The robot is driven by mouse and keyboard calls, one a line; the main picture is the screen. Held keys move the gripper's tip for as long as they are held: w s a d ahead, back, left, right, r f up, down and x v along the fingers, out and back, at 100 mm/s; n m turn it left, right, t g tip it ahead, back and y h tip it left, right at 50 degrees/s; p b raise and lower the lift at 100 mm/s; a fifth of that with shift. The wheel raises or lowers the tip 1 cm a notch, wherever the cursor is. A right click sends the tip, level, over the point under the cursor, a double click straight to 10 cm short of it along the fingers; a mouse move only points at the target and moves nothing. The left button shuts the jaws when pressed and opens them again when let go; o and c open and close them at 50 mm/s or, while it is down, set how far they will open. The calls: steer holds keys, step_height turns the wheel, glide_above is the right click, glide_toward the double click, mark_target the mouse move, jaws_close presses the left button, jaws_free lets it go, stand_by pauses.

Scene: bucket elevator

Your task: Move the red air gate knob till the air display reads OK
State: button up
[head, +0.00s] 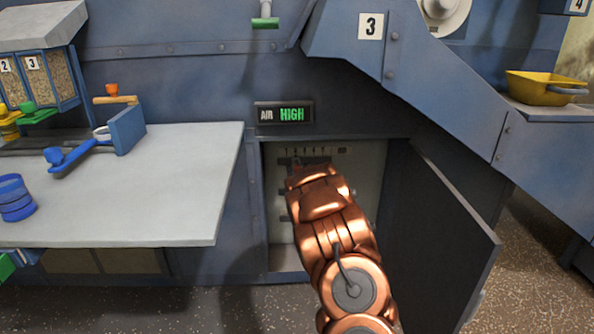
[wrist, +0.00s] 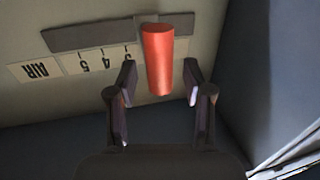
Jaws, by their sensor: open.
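The air display (head: 284,114) above the cabinet reads AIR HIGH in green in the head view. The red air gate knob (wrist: 158,60) stands out from a dark slot (wrist: 90,34) in the wrist view, beside a scale plate (wrist: 100,58) marked AIR with numbers. My gripper (wrist: 158,82) is open, one finger on each side of the knob, with visible gaps to both. In the head view my copper-coloured arm reaches into the open cabinet and hides most of the knob and the gripper.
The cabinet door (head: 440,235) hangs open on the right of my arm. A grey table (head: 140,190) stands to the left with blue cups (head: 15,198) on it. A yellow scoop (head: 545,88) lies on a ledge at the right.

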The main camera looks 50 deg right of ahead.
steer(key=v, duration=1.1)
steer(key=shift+s+a, duration=0.1)
steer(key=shift+s, duration=0.05)
stand_by(0.5)
